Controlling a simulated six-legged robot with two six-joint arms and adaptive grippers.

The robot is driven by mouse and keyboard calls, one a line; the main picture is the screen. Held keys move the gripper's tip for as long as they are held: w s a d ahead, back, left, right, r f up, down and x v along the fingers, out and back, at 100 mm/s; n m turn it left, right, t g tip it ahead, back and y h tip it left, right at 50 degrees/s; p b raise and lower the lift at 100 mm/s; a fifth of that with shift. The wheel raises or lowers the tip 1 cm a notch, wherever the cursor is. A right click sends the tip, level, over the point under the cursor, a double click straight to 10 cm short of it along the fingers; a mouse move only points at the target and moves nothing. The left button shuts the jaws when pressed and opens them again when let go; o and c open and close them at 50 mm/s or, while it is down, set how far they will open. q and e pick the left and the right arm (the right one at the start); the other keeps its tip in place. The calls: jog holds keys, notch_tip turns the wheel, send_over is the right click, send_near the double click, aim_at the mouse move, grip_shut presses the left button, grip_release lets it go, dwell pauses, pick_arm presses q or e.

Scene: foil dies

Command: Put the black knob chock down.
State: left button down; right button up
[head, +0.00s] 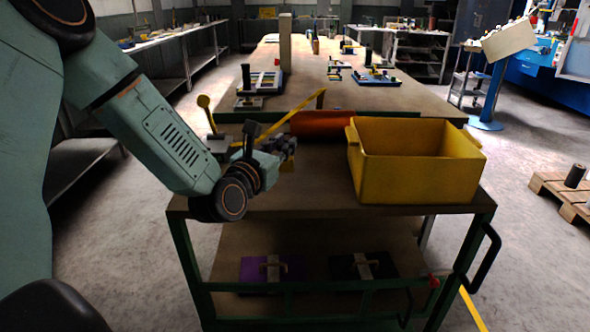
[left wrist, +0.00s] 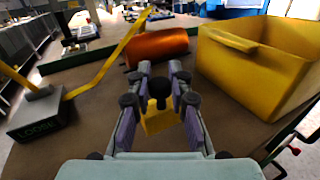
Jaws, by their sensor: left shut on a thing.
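My left gripper (head: 290,146) is over the cart top, left of the yellow bin. In the left wrist view its fingers (left wrist: 158,88) are shut on the black knob of the black knob chock (left wrist: 160,121), a yellow block below the fingertips. My right gripper is in neither view.
An orange roll (head: 322,124) lies behind the gripper, with a yellow strip (left wrist: 110,57) beside it. A yellow bin (head: 415,178) stands at right. A dark block marked LOOSE (left wrist: 38,118) stands at left. The cart top (head: 315,185) is bare in front of the roll.

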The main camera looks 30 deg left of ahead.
aim_at(282, 166)
pick_arm(q)
jog(key=shift+w+a+f, duration=0.1)
jog(key=shift+a+f, duration=0.05)
jog(key=shift+f, duration=0.3)
jog(key=shift+w+a+f, duration=0.1)
jog(key=shift+a+f, duration=0.05)
jog(key=shift+f, duration=0.3)
jog(key=f, duration=0.1)
jog(key=f+b, duration=0.1)
jog(key=f, duration=0.1)
jog(key=shift+s+d, duration=0.2)
jog(key=shift+d, duration=0.05)
jog(key=shift+f, duration=0.1)
jog(key=shift+w+a+f, duration=0.1)
jog(key=shift+w+a, duration=0.05)
jog(key=shift+a, duration=0.05)
jog(key=shift+d+f+b, duration=0.1)
jog(key=shift+b, duration=0.35)
jog(key=c, duration=1.6)
grip_release()
jog(key=o, duration=0.4)
